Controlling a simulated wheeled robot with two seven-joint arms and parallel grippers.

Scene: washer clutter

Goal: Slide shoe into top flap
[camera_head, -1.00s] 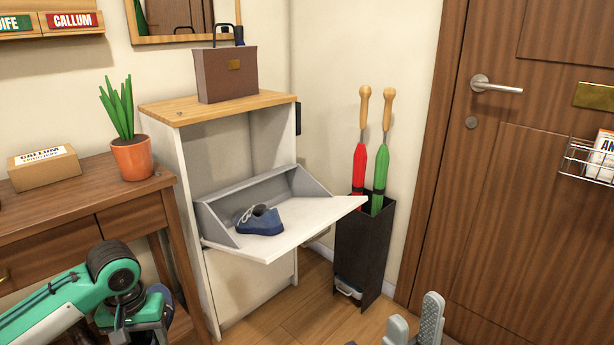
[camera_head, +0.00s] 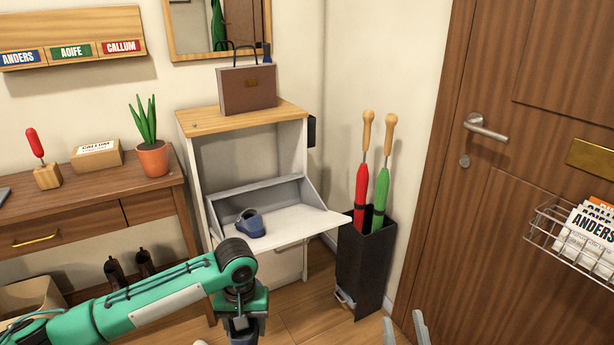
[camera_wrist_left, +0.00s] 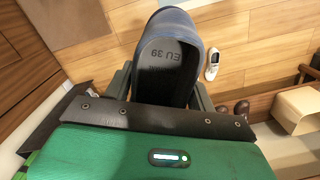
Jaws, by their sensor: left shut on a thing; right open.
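My left gripper (camera_head: 243,327) hangs in front of the shoe cabinet. In the left wrist view it is shut on a dark blue shoe (camera_wrist_left: 168,60), whose sole reads "EU 39". In the head view the held shoe (camera_head: 243,336) is mostly hidden below the gripper. The cabinet's top flap (camera_head: 300,222) is tilted open, with a white front panel and a grey inner tray. Another blue shoe (camera_head: 250,223) rests at the flap's left end. My right gripper (camera_head: 405,330) is open and empty at the bottom edge, only its fingertips in view.
A brown bag (camera_head: 247,88) stands on the cabinet top (camera_head: 200,122). A dark umbrella stand (camera_head: 362,268) with red and green umbrellas is right of the flap. A wooden side table (camera_head: 90,205) with a potted plant (camera_head: 152,158) stands left. A white shoe (camera_wrist_left: 212,64) lies on the floor.

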